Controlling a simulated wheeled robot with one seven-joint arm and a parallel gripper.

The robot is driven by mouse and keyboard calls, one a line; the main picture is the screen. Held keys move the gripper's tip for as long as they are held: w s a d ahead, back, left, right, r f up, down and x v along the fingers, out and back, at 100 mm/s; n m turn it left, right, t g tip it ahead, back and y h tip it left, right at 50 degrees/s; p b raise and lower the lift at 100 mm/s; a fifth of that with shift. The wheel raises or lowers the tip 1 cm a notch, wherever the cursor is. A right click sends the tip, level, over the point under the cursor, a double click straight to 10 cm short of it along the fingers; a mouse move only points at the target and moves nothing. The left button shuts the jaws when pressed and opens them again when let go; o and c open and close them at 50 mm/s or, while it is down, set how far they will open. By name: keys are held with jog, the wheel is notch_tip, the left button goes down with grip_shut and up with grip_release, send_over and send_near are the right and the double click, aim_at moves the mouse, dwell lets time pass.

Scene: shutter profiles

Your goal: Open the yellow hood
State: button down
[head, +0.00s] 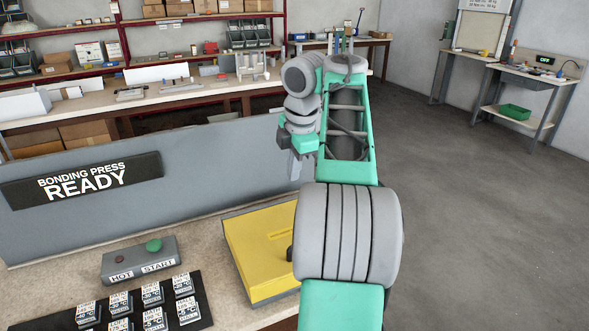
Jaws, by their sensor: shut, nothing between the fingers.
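The yellow hood (262,243) lies flat and lowered over its grey base at the right end of the bench, in the head view. A dark knob or handle (290,254) shows at its right side, partly hidden by my arm. My arm also covers the hood's right edge. My gripper (295,168) points down above and behind the hood, near the top edge of the grey panel. It is shut and empty, and apart from the hood. Its fingertips are small and partly hard to make out.
A grey panel with a "BONDING PRESS READY" sign (80,182) stands behind the bench. A control box (140,262) with HOT and START buttons sits left of the hood. A black tray (60,322) holds several labelled blocks. Open floor (470,200) lies to the right.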

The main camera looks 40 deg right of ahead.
jog(key=c, duration=1.5)
grip_release()
jog(key=shift+o, duration=0.2)
jog(key=p+v, duration=0.6)
jog(key=v, duration=0.1)
jog(key=shift+r, duration=0.4)
jog(key=shift+s, duration=0.1)
